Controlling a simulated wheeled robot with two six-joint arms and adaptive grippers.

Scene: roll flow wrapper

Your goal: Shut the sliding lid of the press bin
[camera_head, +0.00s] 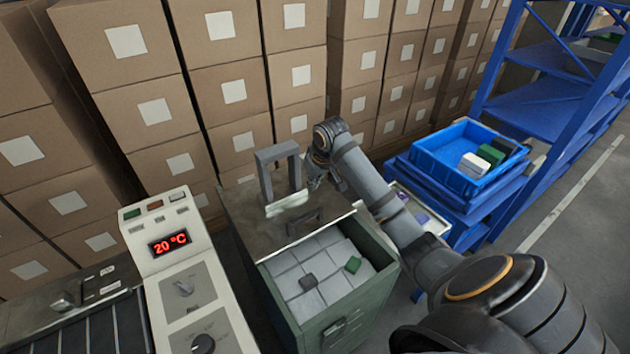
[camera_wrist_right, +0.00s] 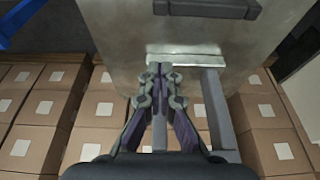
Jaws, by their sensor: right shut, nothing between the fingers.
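The green press bin (camera_head: 372,290) stands in the middle of the head view. Its metal sliding lid (camera_head: 255,225) covers the far part, and the near part is open over white blocks with one dark and one green block. A dark handle (camera_head: 305,220) stands on the lid near its front edge; it also shows in the right wrist view (camera_wrist_right: 215,8). A grey upright frame (camera_head: 278,160) rises at the lid's far side. My right gripper (camera_wrist_right: 160,68) is shut and empty beside this frame, pointing at a pale bar (camera_wrist_right: 190,60). Contact cannot be told. My left gripper is out of view.
A control panel (camera_head: 180,255) reading 20 °C stands left of the bin. Stacked cartons (camera_head: 225,92) form a wall behind. A blue crate (camera_head: 440,164) with a few blocks and a blue rack (camera_head: 550,100) stand right. Open floor (camera_head: 585,230) lies far right.

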